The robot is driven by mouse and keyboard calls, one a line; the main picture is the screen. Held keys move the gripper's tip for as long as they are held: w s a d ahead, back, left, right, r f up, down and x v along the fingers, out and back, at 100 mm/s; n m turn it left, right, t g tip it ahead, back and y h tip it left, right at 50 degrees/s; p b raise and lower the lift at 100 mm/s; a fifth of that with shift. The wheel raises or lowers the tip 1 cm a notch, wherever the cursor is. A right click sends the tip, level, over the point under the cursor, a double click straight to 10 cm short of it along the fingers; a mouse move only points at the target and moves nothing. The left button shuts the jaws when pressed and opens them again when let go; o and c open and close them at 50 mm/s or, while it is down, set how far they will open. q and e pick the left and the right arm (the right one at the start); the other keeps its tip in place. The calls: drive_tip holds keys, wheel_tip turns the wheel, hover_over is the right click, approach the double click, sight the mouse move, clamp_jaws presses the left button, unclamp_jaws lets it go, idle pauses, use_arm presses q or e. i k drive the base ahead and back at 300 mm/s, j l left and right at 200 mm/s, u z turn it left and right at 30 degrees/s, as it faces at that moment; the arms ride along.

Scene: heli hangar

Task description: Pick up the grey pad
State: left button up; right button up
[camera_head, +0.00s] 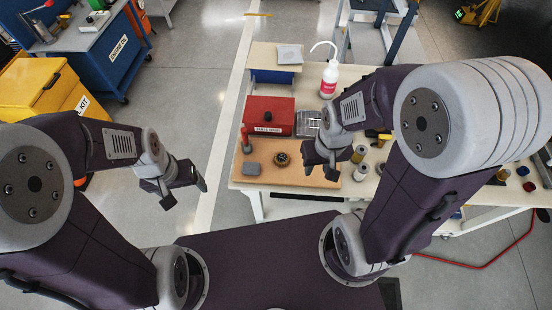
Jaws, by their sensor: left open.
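A small dark grey pad (251,169) lies flat on the brown board (285,179) at the near left of the white table. A lighter grey flat piece (290,54) lies on top of the box at the table's far left; I cannot tell whether it is a pad or a cloth. My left gripper (186,194) is open and empty, left of the table and apart from the grey pad. My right gripper (321,174) is open over the right part of the board, to the right of the grey pad, with nothing seen between its fingers.
A red box (268,115) stands behind the grey pad. A dark round part (282,159) lies to its right, and a red-topped upright tool (246,140) stands close behind. A white bottle (329,78) stands farther back. Several spools (360,172) stand right of my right gripper.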

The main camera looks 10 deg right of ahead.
sight(254, 168)
drive_tip(key=j+z, duration=0.15)
drive_tip(key=z, duration=0.2)
drive_tip(key=j+z, duration=0.2)
drive_tip(key=z, duration=0.15)
drive_tip(key=j+z, duration=0.2)
drive_tip(key=z, duration=0.15)
